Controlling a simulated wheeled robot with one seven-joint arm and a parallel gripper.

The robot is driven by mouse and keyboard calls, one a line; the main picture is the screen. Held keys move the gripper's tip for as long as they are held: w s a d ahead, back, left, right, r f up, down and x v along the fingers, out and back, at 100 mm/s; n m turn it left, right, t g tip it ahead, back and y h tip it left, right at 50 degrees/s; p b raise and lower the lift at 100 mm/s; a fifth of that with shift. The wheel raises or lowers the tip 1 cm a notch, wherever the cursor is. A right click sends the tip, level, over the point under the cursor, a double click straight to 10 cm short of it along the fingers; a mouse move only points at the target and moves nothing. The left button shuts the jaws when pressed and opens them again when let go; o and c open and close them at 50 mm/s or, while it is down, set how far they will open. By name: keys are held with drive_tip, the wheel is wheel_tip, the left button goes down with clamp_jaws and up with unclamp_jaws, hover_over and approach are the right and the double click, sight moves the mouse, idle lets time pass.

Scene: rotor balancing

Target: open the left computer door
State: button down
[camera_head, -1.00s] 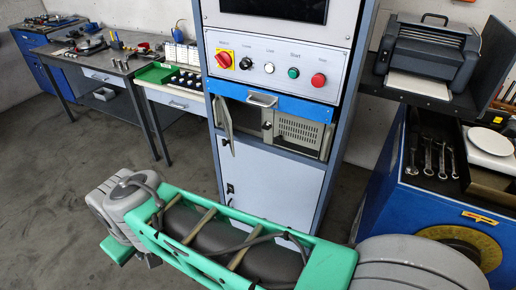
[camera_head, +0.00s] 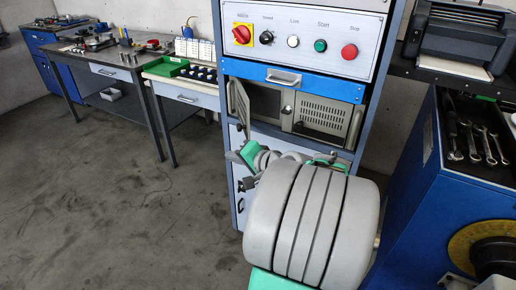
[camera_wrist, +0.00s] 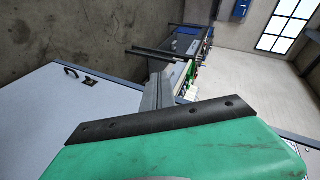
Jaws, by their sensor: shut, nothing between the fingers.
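The computer (camera_head: 325,115) is a beige unit in the cabinet, below the blue drawer. Its left door (camera_head: 241,103) stands swung outward, seen nearly edge-on, with a dark opening (camera_head: 265,101) beside it. My gripper (camera_head: 242,156) is shut and empty, just below that door in the head view; my arm partly hides it. Whether it touches the door cannot be told. In the wrist view, the green gripper body with a black strip (camera_wrist: 155,121) fills the bottom.
The lower cabinet door (camera_head: 240,205) is closed, with a black handle (camera_head: 246,183). A control panel with a red stop button (camera_head: 349,51) is above. A blue drawer cabinet (camera_head: 440,190) stands at right, workbenches (camera_head: 110,70) at left. The floor at left is clear.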

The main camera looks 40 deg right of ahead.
drive_tip(key=s+d+r+m+t+h+b, duration=0.25)
drive_tip(key=s+d+m+t+h, duration=0.35)
drive_tip(key=d, duration=0.8)
drive_tip(key=w+a+m+g+y, duration=0.1)
drive_tip(key=w+a, duration=0.1)
drive_tip(key=w, duration=0.7)
drive_tip(key=shift+w+f+g+b, duration=0.2)
drive_tip(key=shift+f+g+b, duration=0.1)
drive_tip(key=shift+g+b, duration=0.15)
